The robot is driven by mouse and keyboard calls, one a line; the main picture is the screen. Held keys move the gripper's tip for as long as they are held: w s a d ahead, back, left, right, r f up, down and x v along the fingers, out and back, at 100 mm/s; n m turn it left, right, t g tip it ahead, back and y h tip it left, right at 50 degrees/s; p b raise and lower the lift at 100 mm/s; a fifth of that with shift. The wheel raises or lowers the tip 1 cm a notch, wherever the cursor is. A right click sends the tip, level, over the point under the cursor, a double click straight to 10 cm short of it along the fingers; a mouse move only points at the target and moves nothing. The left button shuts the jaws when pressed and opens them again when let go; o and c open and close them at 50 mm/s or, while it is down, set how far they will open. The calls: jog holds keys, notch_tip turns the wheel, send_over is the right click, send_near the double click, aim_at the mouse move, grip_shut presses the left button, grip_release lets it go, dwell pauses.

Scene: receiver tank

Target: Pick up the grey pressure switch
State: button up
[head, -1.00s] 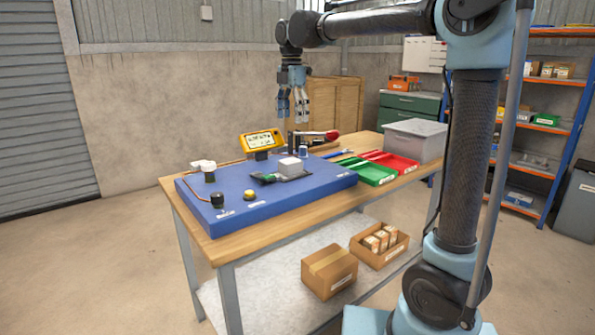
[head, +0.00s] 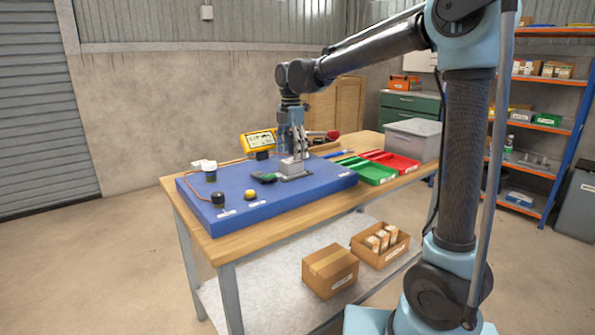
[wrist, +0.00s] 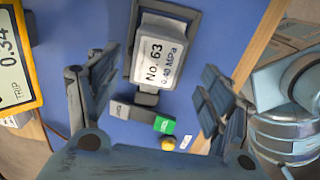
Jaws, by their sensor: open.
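The grey pressure switch (wrist: 160,52) is a light grey box marked "No. 63" and "0.40 MPa" in the wrist view. It sits on a dark plate (wrist: 192,14) on the blue mat. In the head view the switch (head: 291,166) is partly hidden by my gripper. My gripper (head: 292,148) points down right over it. In the wrist view the open fingers of my gripper (wrist: 152,97) stand to the left and right of the switch, with gaps on both sides. I cannot tell how far below the fingertips it lies.
The blue mat (head: 235,205) also bears a small green-ended part (head: 262,177), a yellow knob (head: 249,194) and several fittings at left. A yellow gauge (head: 259,141) stands behind. Green (head: 372,173) and red (head: 397,163) trays and a grey bin (head: 415,140) stand at right.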

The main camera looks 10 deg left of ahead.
aim_at(291, 160)
jog(key=shift+w+a+f, duration=0.1)
jog(key=shift+w+f, duration=0.05)
jog(key=shift+f, duration=1.1)
jog(key=shift+w+f, duration=0.1)
jog(key=shift+f, duration=1.15)
jog(key=c, duration=1.5)
jog(key=shift+r, duration=0.15)
